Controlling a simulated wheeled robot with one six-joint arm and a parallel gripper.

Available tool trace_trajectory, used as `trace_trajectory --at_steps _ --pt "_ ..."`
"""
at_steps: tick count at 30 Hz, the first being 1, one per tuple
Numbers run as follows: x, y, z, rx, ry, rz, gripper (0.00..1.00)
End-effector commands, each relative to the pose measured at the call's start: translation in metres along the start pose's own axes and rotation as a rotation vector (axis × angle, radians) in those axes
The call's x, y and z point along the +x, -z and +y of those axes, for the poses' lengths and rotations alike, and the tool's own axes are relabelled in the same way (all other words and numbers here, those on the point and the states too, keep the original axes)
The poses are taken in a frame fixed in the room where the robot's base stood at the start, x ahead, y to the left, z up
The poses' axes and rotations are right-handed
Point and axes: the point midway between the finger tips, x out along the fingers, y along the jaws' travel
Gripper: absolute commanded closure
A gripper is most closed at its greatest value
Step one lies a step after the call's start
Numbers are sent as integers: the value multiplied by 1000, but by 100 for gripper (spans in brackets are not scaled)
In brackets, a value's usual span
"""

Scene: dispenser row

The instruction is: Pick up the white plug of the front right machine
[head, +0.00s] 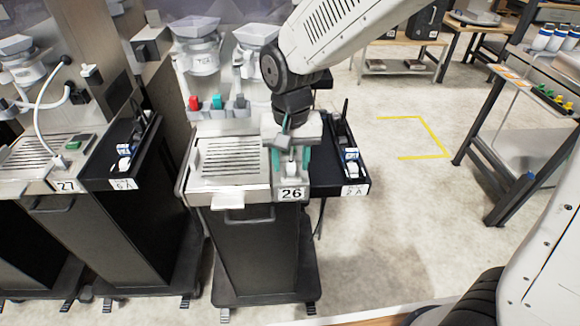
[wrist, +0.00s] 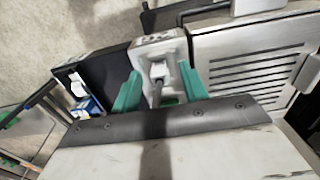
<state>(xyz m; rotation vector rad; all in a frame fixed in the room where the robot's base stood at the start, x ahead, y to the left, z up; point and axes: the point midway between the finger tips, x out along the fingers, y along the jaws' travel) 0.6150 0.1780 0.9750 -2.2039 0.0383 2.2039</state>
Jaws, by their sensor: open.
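The front right machine (head: 228,182) carries the number 26 and has a slatted drip tray on top. My gripper (head: 291,168) is over its front right corner, pointing down, with its green fingers apart. In the wrist view, a small white plug (wrist: 158,71) with a dark cable sits on the pale panel above the number label. The open fingers of my gripper (wrist: 159,76) stand on either side of the plug, with gaps visible. In the head view the arm and fingers hide most of the plug.
A black side tray (head: 325,178) marked 2 A holds a blue and white item (head: 352,157). Machine 27 (head: 30,172) stands to the left. Red and teal knobs (head: 216,102) are behind the drip tray. Open floor lies to the right, before a workbench (head: 545,95).

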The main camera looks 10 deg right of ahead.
Motion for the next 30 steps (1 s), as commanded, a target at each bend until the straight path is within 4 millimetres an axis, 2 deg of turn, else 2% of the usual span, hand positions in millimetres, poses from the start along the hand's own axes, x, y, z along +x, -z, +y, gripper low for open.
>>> trace_trajectory --at_steps 5,9,10,22,26,30 --pt "0 0 0 0 0 0 56" --pt "0 0 0 0 0 0 95" --pt "0 0 0 0 0 0 100" --pt "-4 0 0 -1 1 1 100" --pt "-13 0 0 -1 1 2 100" --pt "-32 0 0 -1 2 3 100"
